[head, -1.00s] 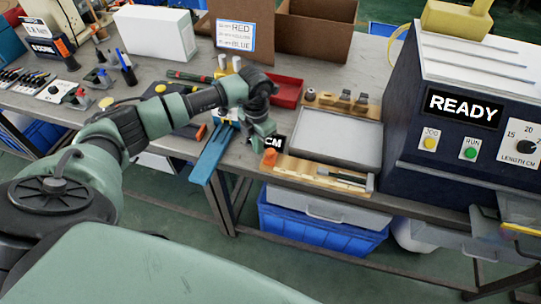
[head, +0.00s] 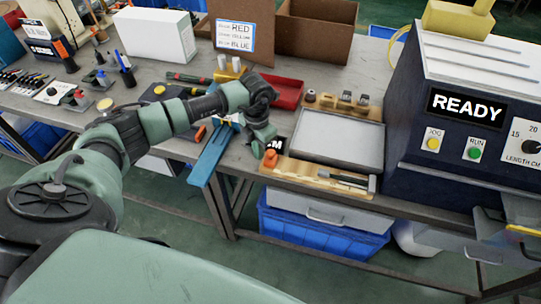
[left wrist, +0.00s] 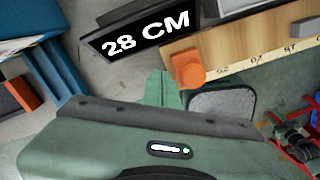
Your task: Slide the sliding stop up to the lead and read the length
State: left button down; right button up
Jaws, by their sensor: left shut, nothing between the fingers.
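The sliding stop, an orange block with a round knob (left wrist: 187,68), sits at the left end of the wooden measuring board (left wrist: 235,50) in the left wrist view. In the head view the stop (head: 270,158) is at the board's near left end. Scale marks run along the board's edge. A black display (left wrist: 145,35) reads 28 CM. My left gripper (left wrist: 165,89) is shut and empty, just beside the stop; I cannot tell whether they touch. In the head view the gripper (head: 258,150) partly covers the display. I cannot make out a lead on the board. My right gripper is not in view.
A grey tray (head: 381,153) lies behind the board. The READY machine (head: 440,150) stands to the right. A blue channel (head: 211,155) juts over the table's front edge at left. A red bin (head: 287,92) is behind. Blue crates (head: 310,228) stand below.

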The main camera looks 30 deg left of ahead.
aim_at(303, 170)
pick_arm(q)
jog(key=shift+w+d, duration=0.25)
jog(key=shift+d, duration=0.7)
jog(key=shift+w+d, duration=0.2)
jog(key=shift+d, duration=0.8)
jog(key=shift+w+d, duration=0.25)
jog(key=shift+d, duration=0.7)
jog(key=shift+w+d+b, duration=0.3)
jog(key=shift+d+b, duration=0.05)
jog(key=shift+d, duration=1)
jog(key=shift+w+d+b, duration=0.35)
jog(key=shift+d+b, duration=0.05)
jog(key=shift+d, duration=0.9)
jog(key=shift+w+d+b, duration=0.3)
jog(key=shift+d+b, duration=0.05)
jog(key=shift+d, duration=1)
jog(key=shift+a, duration=0.1)
jog(key=shift+s+a, duration=0.15)
jog(key=shift+a, duration=0.4)
jog(key=shift+r, duration=0.15)
notch_tip(303, 170, up, 7)
jog(key=p, duration=0.4)
jog(key=shift+p, duration=0.35)
jog(key=shift+a+f, duration=0.1)
jog(key=shift+f, duration=0.1)
